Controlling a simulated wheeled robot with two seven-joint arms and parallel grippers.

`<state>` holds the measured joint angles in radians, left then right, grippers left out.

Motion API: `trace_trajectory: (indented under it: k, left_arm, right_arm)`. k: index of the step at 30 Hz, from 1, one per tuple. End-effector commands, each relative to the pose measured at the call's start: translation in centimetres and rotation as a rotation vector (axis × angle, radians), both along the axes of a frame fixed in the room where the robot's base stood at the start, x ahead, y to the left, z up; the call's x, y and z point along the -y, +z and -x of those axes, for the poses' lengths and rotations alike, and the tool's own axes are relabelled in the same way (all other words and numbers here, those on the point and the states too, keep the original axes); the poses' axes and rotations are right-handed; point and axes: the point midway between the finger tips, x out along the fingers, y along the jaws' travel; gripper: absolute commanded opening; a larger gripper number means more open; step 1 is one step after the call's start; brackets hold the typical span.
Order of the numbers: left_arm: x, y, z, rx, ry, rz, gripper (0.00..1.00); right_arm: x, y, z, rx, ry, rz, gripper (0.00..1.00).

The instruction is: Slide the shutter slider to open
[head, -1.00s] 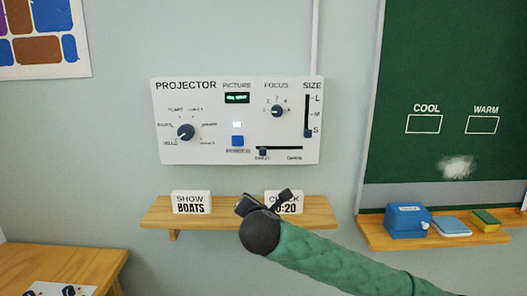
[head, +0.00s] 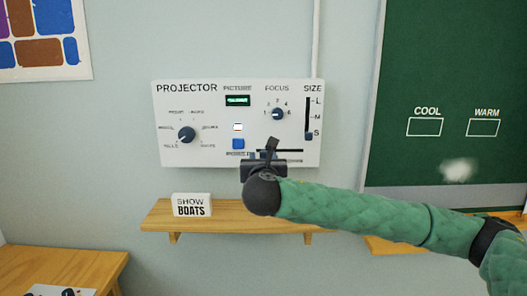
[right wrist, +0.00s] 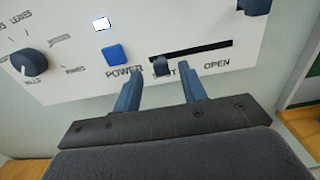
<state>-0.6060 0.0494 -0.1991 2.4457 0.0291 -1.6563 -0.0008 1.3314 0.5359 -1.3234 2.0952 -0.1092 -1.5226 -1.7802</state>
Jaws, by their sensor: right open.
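The white projector panel (head: 200,150) is on the wall. Its shutter slider is a small dark knob (right wrist: 160,67) at the left, SHUT end of a black horizontal slot (right wrist: 200,49); OPEN is printed at the right end. In the head view the right part of the slot (head: 292,151) shows, while my gripper hides the knob. My right gripper (head: 264,154) is open just below and in front of the slot. In the right wrist view its two blue fingers (right wrist: 160,74) are on either side of the knob; contact is unclear. My left gripper is out of view.
The blue power button (right wrist: 115,54) lies just left of the fingers. The panel also has a picture dial (head: 187,135), a focus knob (head: 278,114) and a size slider (head: 309,136). A wooden shelf (head: 225,221) with a SHOW BOATS sign (head: 191,205) is below.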

Motion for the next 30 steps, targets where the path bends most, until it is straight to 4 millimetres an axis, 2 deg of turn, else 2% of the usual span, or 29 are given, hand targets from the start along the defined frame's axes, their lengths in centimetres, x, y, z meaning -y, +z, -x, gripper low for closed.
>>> trace_trajectory:
  k: [6, 12, 23, 24, 30]
  left_arm:
    - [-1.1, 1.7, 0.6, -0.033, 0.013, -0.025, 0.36]
    - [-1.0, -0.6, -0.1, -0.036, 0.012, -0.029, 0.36]
    - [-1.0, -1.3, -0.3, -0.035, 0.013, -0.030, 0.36]
    - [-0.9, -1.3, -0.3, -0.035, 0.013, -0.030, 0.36]
    - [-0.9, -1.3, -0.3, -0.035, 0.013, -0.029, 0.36]
  right_arm:
    - [0.0, 0.2, -3.3, -0.001, -0.001, 0.000, 0.42]
    - [0.0, 0.1, -5.2, 0.000, -0.001, -0.001, 0.42]
    - [0.0, 0.0, -5.7, 0.000, 0.000, -0.001, 0.42]
    - [0.0, 0.0, -5.7, 0.000, 0.000, -0.001, 0.40]
    - [0.0, 0.0, -5.7, 0.000, 0.000, -0.001, 0.01]
